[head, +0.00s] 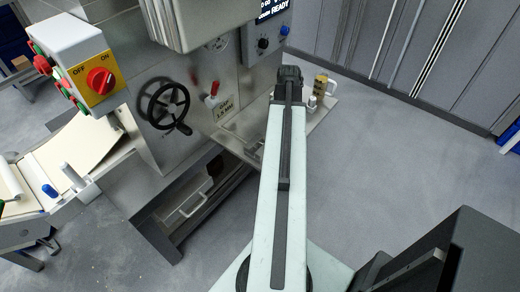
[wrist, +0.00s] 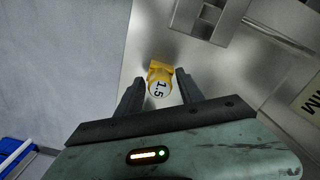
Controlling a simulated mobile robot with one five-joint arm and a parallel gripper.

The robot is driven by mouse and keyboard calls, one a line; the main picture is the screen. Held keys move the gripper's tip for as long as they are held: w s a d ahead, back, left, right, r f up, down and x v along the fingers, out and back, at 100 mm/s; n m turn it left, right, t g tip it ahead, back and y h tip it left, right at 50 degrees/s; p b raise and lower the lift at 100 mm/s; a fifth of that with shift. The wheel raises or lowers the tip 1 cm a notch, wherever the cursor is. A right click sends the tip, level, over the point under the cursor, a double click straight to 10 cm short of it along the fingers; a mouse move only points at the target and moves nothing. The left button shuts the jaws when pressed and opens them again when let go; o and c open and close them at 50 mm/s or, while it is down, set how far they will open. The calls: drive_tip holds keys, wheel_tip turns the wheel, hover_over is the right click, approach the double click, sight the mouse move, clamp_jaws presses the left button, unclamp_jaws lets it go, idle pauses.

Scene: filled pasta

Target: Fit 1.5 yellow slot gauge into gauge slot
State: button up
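The yellow gauge (wrist: 160,72) shows in the wrist view, with a white round face marked 1.5. It stands on a steel shelf between the fingertips of my gripper (wrist: 159,84). The fingers are open on either side of it, with a narrow gap visible. A steel block with a square opening (wrist: 208,18), which looks like the gauge slot, is at the top of the wrist view. In the head view my arm hides the fingertips and I cannot make out the marked gauge.
The steel shelf (wrist: 150,35) has its edge beside the grey floor. A label ending in MM (wrist: 309,97) is at the right. In the head view, a dark yellow item (head: 320,84) stands at the shelf's far end. The machine's handwheel (head: 168,104) and red lever (head: 214,89) are left of my arm.

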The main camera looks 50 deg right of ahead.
clamp_jaws()
drive_tip(key=shift+r+p, duration=0.7)
drive_tip(key=shift+p, duration=0.05)
idle(0.4)
drive_tip(key=shift+r+p, duration=2.7)
drive_tip(key=shift+r, duration=0.05)
drive_tip(key=shift+f, duration=0.1)
